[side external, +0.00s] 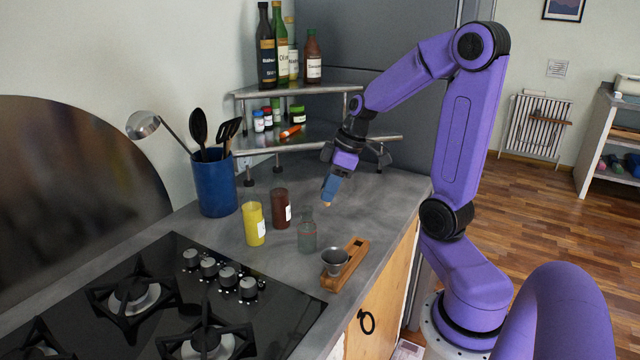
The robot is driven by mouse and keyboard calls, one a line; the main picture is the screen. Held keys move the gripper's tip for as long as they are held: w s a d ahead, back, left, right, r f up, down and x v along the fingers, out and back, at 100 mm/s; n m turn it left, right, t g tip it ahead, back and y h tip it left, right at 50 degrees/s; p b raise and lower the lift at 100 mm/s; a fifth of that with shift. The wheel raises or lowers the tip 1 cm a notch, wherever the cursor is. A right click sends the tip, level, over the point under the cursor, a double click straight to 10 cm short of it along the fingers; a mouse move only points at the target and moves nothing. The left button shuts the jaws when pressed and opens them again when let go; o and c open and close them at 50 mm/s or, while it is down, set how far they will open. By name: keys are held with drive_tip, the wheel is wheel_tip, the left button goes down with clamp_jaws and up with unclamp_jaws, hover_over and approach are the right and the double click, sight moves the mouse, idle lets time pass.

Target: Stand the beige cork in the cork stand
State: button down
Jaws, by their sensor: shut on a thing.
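My gripper (328,199) hangs over the counter, fingers pointing down and slightly left. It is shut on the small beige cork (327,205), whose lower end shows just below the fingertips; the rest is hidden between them. The cork is above the counter, behind and above the glass bottle. A wooden stand (353,252), which looks like the cork stand, lies near the counter's right edge, to the right of and below my gripper in the picture. A grey metal cup (335,262) is at its near end. I cannot make out the stand's holes clearly.
A clear glass bottle (307,236), a dark red jar (280,208) and a yellow jar (254,223) stand left of the stand. A blue utensil pot (213,185), a corner shelf (290,143) with bottles and a black gas hob (190,300) surround the work area.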

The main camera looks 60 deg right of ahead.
drive_tip(key=s+d+f+n+g+y, duration=0.2)
drive_tip(key=s+n, duration=0.5)
drive_tip(key=n, duration=0.5)
drive_tip(key=shift+d+f+g, duration=0.35)
drive_tip(key=shift+f+g, duration=0.05)
drive_tip(key=shift+g, duration=0.3)
hover_over(356, 247)
drive_tip(key=d, duration=0.2)
drive_tip(key=shift+w+d+f, duration=0.1)
drive_tip(key=shift+f, duration=2.8)
drive_tip(key=shift+f, duration=1.35)
drive_tip(key=c, duration=0.9)
unclamp_jaws()
drive_tip(key=v, duration=1.7)
drive_tip(key=shift+d+r, duration=0.15)
drive_tip(key=shift+d, duration=0.05)
